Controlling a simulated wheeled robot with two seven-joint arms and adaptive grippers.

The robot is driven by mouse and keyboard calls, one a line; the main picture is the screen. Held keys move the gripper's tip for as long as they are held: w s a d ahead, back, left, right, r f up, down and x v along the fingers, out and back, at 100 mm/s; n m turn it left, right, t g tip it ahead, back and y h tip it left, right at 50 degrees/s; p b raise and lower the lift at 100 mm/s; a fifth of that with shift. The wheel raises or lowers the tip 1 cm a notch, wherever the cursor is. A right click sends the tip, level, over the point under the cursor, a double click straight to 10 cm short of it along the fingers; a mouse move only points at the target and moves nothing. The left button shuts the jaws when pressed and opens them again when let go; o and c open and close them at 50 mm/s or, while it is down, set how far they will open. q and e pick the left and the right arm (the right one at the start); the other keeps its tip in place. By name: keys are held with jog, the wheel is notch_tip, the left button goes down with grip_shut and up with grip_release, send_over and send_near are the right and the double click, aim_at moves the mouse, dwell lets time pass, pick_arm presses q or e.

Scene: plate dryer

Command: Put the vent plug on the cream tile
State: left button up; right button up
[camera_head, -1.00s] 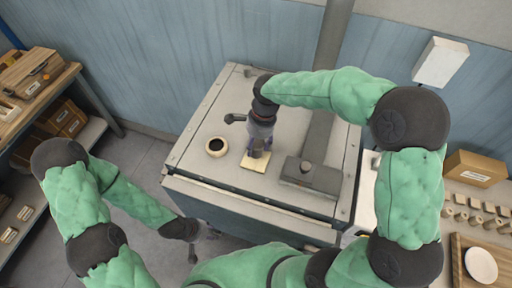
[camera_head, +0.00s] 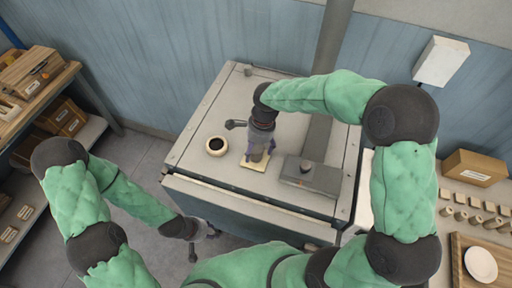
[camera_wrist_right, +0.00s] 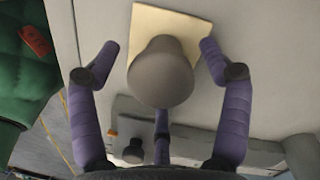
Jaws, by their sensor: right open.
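The grey, round-headed vent plug (camera_wrist_right: 160,75) stands over the cream tile (camera_wrist_right: 150,22) in the right wrist view and appears to rest on it. In the head view the tile (camera_head: 247,165) lies on the dryer's top and the plug is mostly hidden by my right gripper (camera_head: 258,154). My right gripper is open, its purple fingers spread around the plug with gaps visible in the wrist view. My left gripper (camera_head: 204,240) hangs low in front of the dryer, away from the tile; its jaw state is unclear.
A cream ring with a dark hole (camera_head: 216,146) is left of the tile. A grey block with a knob (camera_head: 311,178) is to the right, near a vertical duct (camera_head: 331,60). Shelves stand at left; a bench with a box (camera_head: 474,168) and plate (camera_head: 481,264) is at right.

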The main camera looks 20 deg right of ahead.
jog(key=shift+w+r, duration=0.1)
jog(key=shift+r, duration=0.35)
notch_tip(320, 180, up, 11)
jog(key=d, duration=0.1)
jog(key=shift+d+r, duration=0.15)
jog(key=shift+d, duration=0.25)
